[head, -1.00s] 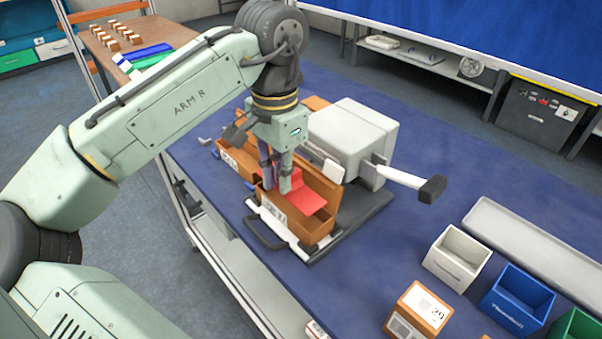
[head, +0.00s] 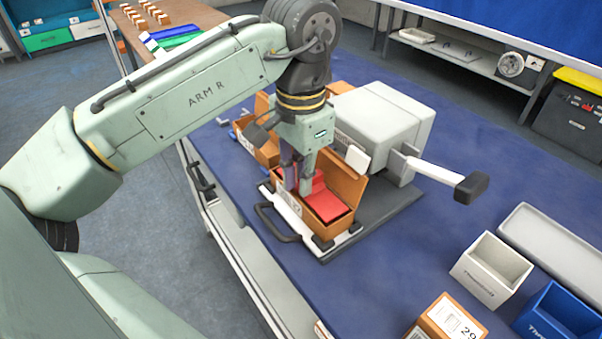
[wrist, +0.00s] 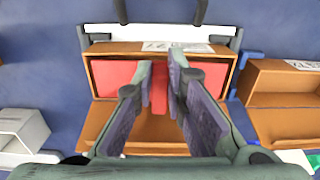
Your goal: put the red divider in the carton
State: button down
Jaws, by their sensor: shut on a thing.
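The carton (head: 329,229) is an open brown box with its flap up, held on a dark plate with a white-edged front. The red divider (head: 325,204) lies within the carton's walls, and its red panel also shows in the wrist view (wrist: 112,76). My gripper (head: 298,186) points down into the carton and is shut on the divider's upright middle tab (wrist: 160,92). In the wrist view my fingers (wrist: 160,78) stand on both sides of that tab. Whether the divider touches the carton's floor is hidden.
A grey-white machine (head: 385,115) with a lever (head: 470,187) stands right behind the carton. A second open carton (head: 267,152) is close on its far left. A white bin (head: 490,268), a blue bin (head: 560,318) and a labelled box (head: 447,318) are at the right front. Blue tabletop between is clear.

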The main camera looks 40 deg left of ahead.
jog(key=shift+f, duration=0.4)
jog(key=c, duration=1.6)
grip_release()
jog(key=shift+c, duration=0.2)
notch_tip(320, 180, up, 13)
jog(key=p, duration=0.4)
jog(key=shift+r+p, duration=0.15)
jog(key=shift+p, duration=0.2)
